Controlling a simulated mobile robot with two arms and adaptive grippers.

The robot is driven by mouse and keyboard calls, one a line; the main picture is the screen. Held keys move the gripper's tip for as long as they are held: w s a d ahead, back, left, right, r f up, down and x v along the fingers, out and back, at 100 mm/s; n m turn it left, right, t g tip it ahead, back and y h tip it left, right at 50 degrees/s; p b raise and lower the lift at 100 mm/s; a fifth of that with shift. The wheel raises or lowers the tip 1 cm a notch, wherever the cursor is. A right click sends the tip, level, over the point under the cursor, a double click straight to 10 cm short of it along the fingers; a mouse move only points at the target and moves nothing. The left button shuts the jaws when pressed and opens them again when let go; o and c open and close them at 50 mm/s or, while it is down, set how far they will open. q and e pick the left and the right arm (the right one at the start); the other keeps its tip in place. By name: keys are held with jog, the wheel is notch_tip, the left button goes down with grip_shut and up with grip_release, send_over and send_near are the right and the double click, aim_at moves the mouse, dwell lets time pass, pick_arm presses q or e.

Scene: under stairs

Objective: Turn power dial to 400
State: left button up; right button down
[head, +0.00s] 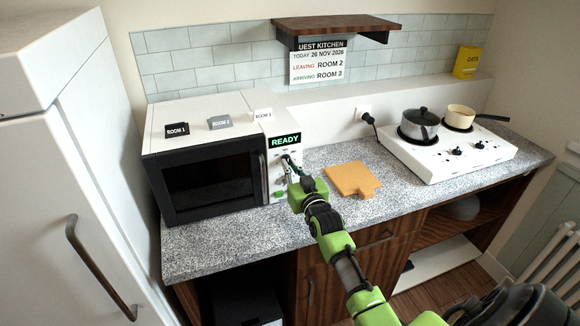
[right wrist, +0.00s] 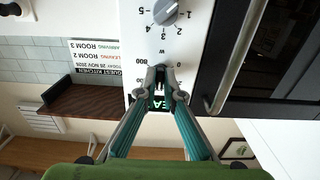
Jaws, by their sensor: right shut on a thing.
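The microwave (head: 212,172) stands on the left of the counter with its door shut. Its display (head: 285,141) reads READY. My right gripper (head: 289,164) is at the control panel, just below the display. In the right wrist view its fingertips (right wrist: 160,76) are shut on the power dial (right wrist: 160,70), which they mostly hide. Marks "800", "0" and "W" show around the dial; its pointer cannot be read. A second grey dial (right wrist: 165,12), numbered 1 to 5, is clear of the fingers. My left gripper is not in view.
A wooden board (head: 352,179) lies on the counter right of the microwave. A hob (head: 455,150) with a grey pot (head: 419,124) and a cream pan (head: 460,116) stands farther right. A wooden shelf (head: 335,27) hangs above. A tall white cabinet (head: 60,190) is at the left.

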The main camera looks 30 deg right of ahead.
jog(key=shift+f, duration=0.1)
jog(key=c, duration=2.2)
grip_release()
jog(key=v, duration=1.2)
